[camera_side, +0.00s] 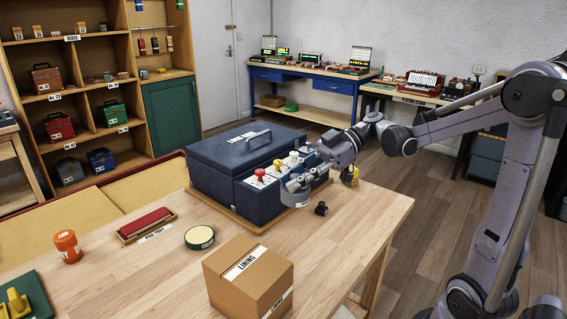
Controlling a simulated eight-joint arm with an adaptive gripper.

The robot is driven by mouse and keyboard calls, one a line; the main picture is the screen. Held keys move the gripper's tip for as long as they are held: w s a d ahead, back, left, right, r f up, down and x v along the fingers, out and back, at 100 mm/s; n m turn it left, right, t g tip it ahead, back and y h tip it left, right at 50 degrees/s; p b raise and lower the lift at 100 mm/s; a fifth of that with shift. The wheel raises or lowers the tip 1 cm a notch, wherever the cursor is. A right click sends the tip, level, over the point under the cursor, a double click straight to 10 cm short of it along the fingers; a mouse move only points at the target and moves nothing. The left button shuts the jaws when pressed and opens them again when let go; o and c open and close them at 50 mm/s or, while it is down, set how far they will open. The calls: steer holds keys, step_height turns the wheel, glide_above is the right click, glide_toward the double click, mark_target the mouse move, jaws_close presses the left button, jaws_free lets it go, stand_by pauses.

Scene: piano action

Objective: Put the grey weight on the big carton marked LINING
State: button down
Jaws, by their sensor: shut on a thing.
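My gripper (298,184) is in front of the right front corner of the dark blue case, above the table. It is shut on the grey weight (296,201), a grey rounded piece showing just below the fingers. The fingers partly cover the weight, and I cannot tell whether it clears the table. The big carton (223,282) marked LINING is a closed brown box at the table's front. It stands below and to the left of my gripper in the picture, and its top is bare apart from the white label strip.
The dark blue case (215,185) with a handle and coloured knobs stands close behind my gripper. A small black piece (321,209) lies to the right. A round green-rimmed tin (199,237), a red strip (146,224) and an orange pot (68,246) are left of the carton.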

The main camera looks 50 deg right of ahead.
mark_target(291, 177)
steer(key=shift+s+a+r+g, duration=0.2)
steer(key=shift+a+r, duration=0.15)
steer(key=shift+a, duration=0.15)
steer(key=shift+s+a+r+g, duration=0.15)
steer(key=shift+a+r, duration=0.15)
steer(key=shift+a, duration=0.2)
steer(key=shift+a+r, duration=0.1)
steer(key=shift+a, duration=0.15)
steer(key=shift+w+a+f, duration=0.45)
steer(key=shift+a+f, duration=1.35)
steer(key=shift+a, duration=0.1)
steer(key=shift+w+a+f, duration=0.45)
steer(key=shift+a+f, duration=1.4)
steer(key=shift+w+a+f, duration=0.45)
steer(key=shift+a+f, duration=1.35)
steer(key=shift+a, duration=0.1)
steer(key=shift+f, duration=0.2)
steer(key=c, duration=1.2)
jaws_free()
steer(key=shift+o, duration=0.2)
steer(key=shift+r, duration=0.15)
